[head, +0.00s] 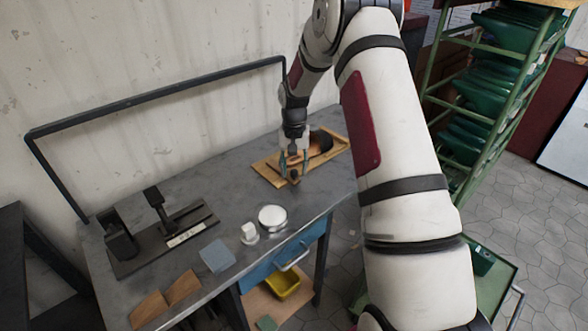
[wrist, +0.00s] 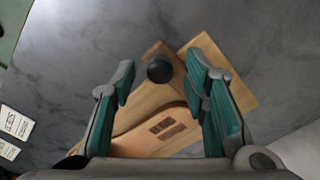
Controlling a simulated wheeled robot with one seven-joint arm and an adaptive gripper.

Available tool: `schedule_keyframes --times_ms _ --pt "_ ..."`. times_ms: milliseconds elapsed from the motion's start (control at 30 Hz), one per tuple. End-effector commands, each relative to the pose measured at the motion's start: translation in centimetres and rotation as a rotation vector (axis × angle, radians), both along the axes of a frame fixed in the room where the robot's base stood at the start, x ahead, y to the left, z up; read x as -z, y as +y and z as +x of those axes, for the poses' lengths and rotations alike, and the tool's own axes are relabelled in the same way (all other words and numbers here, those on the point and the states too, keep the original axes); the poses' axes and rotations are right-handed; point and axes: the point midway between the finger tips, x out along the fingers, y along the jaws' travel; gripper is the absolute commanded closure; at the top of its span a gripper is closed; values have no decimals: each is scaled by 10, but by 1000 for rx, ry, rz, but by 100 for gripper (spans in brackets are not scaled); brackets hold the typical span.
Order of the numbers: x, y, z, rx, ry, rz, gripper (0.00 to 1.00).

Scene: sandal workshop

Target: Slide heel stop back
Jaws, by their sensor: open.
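A wooden heel stop (wrist: 155,99) with a round black knob (wrist: 159,69) on top lies on a flat wooden board (wrist: 236,84) in the wrist view. A pale wooden sole with a dark stamped mark (wrist: 166,126) lies close behind the stop. My gripper (wrist: 161,78) is open, with one teal finger on each side of the knob and visible gaps between. I cannot tell its height over the knob. In the head view, my gripper (head: 294,158) is over the front left part of the board (head: 263,168) and partly hides the stop.
The grey workbench (head: 225,190) also holds a black clamp fixture (head: 160,238), a round white tin (head: 272,216), a small white object (head: 249,232), a blue-grey pad (head: 217,256) and wooden pieces (head: 165,297). A dark rail (head: 160,96) runs along the wall side.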

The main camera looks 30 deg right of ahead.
Motion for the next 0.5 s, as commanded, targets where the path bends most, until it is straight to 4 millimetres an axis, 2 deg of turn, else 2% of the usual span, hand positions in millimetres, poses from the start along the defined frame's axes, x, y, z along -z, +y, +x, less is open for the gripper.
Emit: schedule_keyframes --times_ms 367,467,500 --pt "6 0 0 0 -1 -1 59" --pt "6 0 0 0 -1 -1 77" --pt "6 0 0 0 -1 -1 86"
